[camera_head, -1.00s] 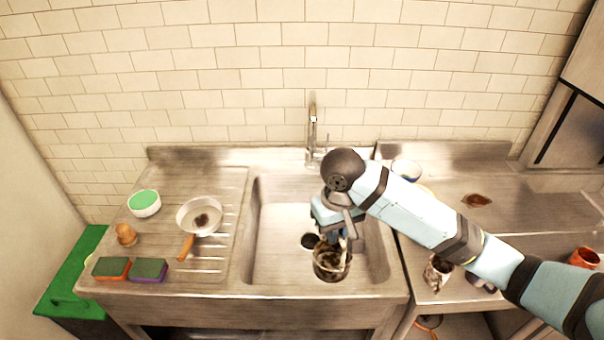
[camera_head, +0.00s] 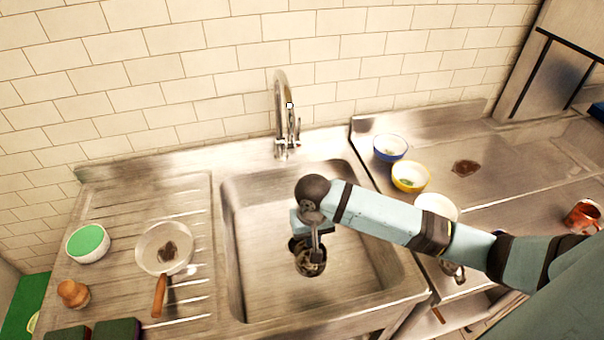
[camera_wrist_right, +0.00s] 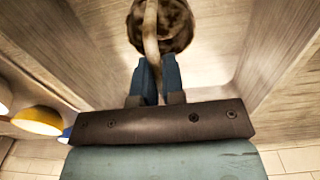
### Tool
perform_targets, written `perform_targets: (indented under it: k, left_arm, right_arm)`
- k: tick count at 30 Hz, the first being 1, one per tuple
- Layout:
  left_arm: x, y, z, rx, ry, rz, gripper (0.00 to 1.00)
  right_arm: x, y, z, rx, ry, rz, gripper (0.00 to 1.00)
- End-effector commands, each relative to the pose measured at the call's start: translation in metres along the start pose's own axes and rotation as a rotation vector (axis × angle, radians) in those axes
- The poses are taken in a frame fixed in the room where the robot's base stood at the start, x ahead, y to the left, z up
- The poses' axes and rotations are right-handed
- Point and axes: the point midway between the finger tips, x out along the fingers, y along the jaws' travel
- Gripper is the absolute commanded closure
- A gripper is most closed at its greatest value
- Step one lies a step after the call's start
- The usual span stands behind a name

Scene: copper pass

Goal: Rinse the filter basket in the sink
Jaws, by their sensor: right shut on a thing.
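The filter basket (camera_head: 311,265) is a round, dark, stained cup with a pale handle. It is inside the steel sink basin (camera_head: 262,290), near the dark drain (camera_head: 296,244). My right gripper (camera_head: 316,246) reaches down into the basin, shut on the basket's handle. In the right wrist view the blue fingers (camera_wrist_right: 159,72) pinch the pale handle, and the stained basket (camera_wrist_right: 172,30) is beyond them, cut off by the top edge. Whether it touches the basin floor is unclear. The tap (camera_head: 282,110) stands behind the basin; no water shows. My left gripper is out of view.
On the left drainboard are a pan (camera_head: 163,248), a green-topped bowl (camera_head: 87,243), a brown wooden item (camera_head: 73,293) and sponges (camera_head: 117,329). On the right are a blue bowl (camera_head: 390,147), a yellow bowl (camera_head: 410,176) and an orange cup (camera_head: 583,215). Basin walls surround the gripper.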

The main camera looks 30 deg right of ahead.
Motion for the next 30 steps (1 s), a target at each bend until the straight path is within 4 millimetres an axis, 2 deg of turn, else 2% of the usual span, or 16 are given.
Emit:
perform_targets:
  k: [1, 6, 9, 13, 16, 20, 30]
  left_arm:
    - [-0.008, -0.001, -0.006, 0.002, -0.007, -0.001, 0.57]
    - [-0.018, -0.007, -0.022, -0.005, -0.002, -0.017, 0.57]
    - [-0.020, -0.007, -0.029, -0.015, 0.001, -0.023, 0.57]
    - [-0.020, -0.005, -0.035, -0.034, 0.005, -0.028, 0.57]
    - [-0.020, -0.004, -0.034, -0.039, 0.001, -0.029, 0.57]
    - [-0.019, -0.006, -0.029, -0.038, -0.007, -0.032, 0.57]
    - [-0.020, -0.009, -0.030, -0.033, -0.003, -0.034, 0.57]
  right_arm:
    - [-0.019, 0.000, -0.015, 0.103, 0.008, 0.001, 1.00]
    - [-0.061, 0.000, -0.056, 0.505, 0.007, 0.001, 1.00]
    - [-0.081, 0.000, -0.075, 0.702, 0.006, -0.001, 1.00]
    - [-0.098, 0.000, -0.090, 0.877, 0.002, -0.002, 1.00]
    - [-0.102, 0.001, -0.096, 0.942, 0.001, -0.002, 1.00]
    - [-0.098, 0.001, -0.097, 0.962, -0.001, -0.001, 1.00]
    - [-0.067, 0.000, -0.096, 0.958, -0.002, 0.000, 1.00]
